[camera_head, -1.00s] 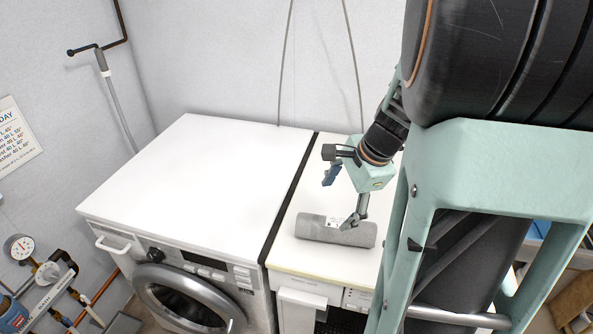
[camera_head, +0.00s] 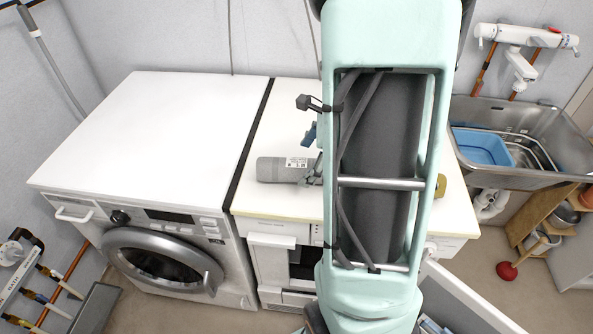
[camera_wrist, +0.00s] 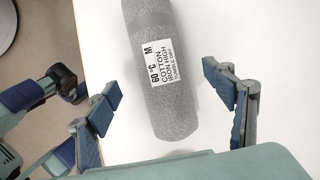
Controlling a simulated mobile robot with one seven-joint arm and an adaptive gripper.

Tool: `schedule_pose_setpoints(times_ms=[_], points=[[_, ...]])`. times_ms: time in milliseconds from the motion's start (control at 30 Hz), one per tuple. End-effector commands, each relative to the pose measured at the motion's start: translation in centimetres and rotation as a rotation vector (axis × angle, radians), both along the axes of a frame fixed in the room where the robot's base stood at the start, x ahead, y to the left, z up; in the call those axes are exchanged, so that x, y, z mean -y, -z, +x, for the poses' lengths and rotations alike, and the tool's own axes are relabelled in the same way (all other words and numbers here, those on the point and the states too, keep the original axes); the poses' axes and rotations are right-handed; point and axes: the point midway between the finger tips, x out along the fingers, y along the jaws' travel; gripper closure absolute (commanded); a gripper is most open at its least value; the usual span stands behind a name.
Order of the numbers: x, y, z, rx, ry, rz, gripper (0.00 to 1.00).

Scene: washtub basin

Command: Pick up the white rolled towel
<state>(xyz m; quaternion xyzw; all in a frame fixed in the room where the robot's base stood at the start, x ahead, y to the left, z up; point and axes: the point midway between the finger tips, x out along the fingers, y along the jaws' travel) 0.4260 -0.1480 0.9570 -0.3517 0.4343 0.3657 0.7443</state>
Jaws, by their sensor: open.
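A rolled towel (camera_head: 275,169), grey rather than white in these pictures, lies on its side on the white top of the right-hand machine (camera_head: 290,120). Its right end is hidden behind my arm in the head view. In the wrist view the towel (camera_wrist: 172,110) bears a white label with black print. My gripper (camera_wrist: 163,95) is open, with one blue-padded finger on each side of the towel. Gaps show between both fingers and the towel. In the head view my gripper is mostly hidden by my arm; I cannot tell its exact height.
A washing machine (camera_head: 150,130) with a clear white top stands on the left. A metal sink (camera_head: 560,150) holding a blue tub (camera_head: 480,148) is at the right. A small yellow thing (camera_head: 441,186) sits on the counter's right part. A red plunger (camera_head: 507,270) stands on the floor.

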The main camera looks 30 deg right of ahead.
Motion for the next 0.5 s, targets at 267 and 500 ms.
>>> schedule_pose_setpoints(times_ms=[267, 500], points=[[-0.9, 3.0, 1.1, -0.001, 0.0, 0.0, 0.24], [-0.9, 3.0, 1.2, 0.0, 0.0, 0.0, 0.26]])
